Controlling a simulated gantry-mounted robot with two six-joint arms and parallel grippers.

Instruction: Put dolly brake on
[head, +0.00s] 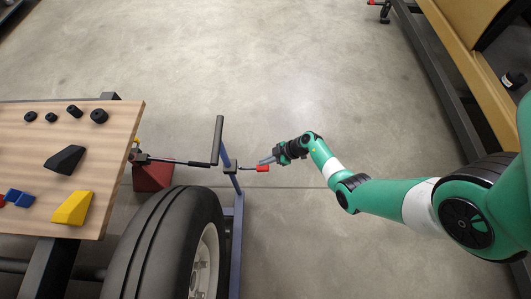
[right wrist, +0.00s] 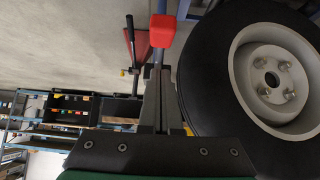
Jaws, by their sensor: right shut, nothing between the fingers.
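The dolly is a blue frame (head: 237,235) standing beside a black tyre, with a dark upright handle bar (head: 217,140). A lever with a red grip (head: 262,168) sticks out to the right from the frame. I take it for the brake lever. My right gripper (head: 267,160) is at the red grip, its shut fingers pointing left at it. In the right wrist view the red grip (right wrist: 162,31) shows just past the fingertips (right wrist: 158,72). Whether they touch it I cannot tell. My left gripper is not in view.
A black tyre (head: 165,240) with a pale rim stands left of the frame. A wooden board (head: 40,140) with black, blue and yellow blocks is at the left. Shelves (right wrist: 40,125) stand far off in the right wrist view.

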